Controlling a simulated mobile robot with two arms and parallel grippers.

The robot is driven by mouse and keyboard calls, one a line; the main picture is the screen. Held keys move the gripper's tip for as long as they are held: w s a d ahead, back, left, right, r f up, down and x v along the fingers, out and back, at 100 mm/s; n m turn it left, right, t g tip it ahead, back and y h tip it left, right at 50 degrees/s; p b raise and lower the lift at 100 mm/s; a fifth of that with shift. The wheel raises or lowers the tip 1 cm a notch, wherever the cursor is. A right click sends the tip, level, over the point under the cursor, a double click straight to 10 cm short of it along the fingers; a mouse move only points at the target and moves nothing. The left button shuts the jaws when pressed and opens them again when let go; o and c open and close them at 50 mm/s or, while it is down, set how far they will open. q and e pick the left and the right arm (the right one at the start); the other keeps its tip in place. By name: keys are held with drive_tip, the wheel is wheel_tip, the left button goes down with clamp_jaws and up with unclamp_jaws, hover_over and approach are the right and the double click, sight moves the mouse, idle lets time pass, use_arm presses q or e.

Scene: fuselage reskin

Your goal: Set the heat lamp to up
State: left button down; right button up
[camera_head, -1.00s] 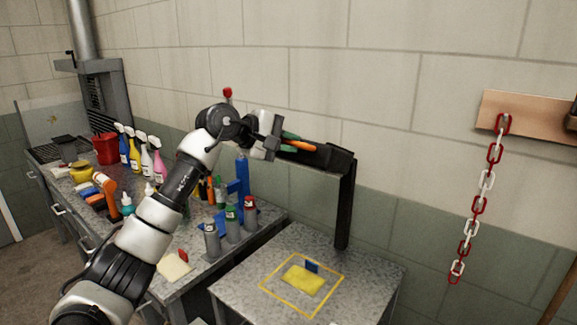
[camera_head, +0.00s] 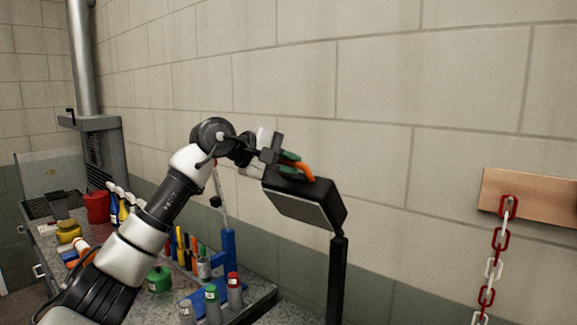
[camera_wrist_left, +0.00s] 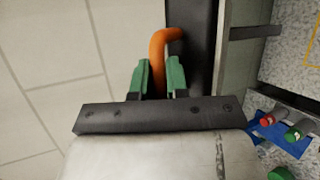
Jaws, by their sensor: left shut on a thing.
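The heat lamp (camera_head: 308,205) is a black box-shaped head on a black upright post (camera_head: 337,285). It stands in the middle of the head view in front of the wall. The head is tilted, and its grey underside faces partly toward the camera. My left gripper (camera_head: 289,161), with green fingertips, is shut on the orange handle (camera_head: 304,170) on top of the lamp head. In the left wrist view the orange handle (camera_wrist_left: 158,50) runs between the green fingers (camera_wrist_left: 160,78). My right gripper is not in view.
A bench at the left holds a red container (camera_head: 97,207), a green pot (camera_head: 159,279), several capped bottles (camera_head: 234,290) and a blue stand (camera_head: 228,255). A red and white chain (camera_head: 494,268) hangs from a wooden board (camera_head: 530,194) at the right. The wall is close behind the lamp.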

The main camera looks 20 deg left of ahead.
use_arm(q)
drive_tip(key=c, duration=1.1)
unclamp_jaws()
drive_tip(key=shift+w, duration=0.1)
drive_tip(key=shift+c, duration=0.2)
drive_tip(key=b+v, duration=0.4)
drive_tip(key=v, duration=0.6)
drive_tip(key=shift+s+a, duration=0.25)
drive_tip(key=shift+r, duration=0.1)
